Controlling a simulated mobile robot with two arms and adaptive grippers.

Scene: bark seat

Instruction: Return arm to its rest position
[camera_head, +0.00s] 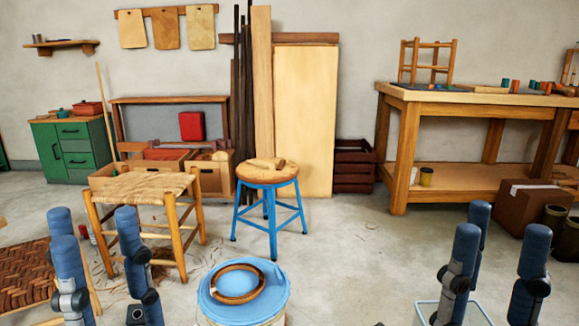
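Blue and grey links of my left arm (68,272) rise at the lower left. Another upright link of mine (130,245) stands beside them, in front of the woven stool's left side. Blue and grey links of my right arm (462,262) rise at the lower right, with another upright link (532,270) farther right. Both arms are folded upright and apart from each other. Neither gripper's fingers show; both lie outside the picture or are hidden.
A woven-seat stool (150,187), a blue stool with a round wooden top (270,222) and a blue round-topped drum with a wooden ring (240,282) stand in front. A workbench (480,97) is at right, a cardboard box (530,205) below. Floor between drum and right arm is mostly clear.

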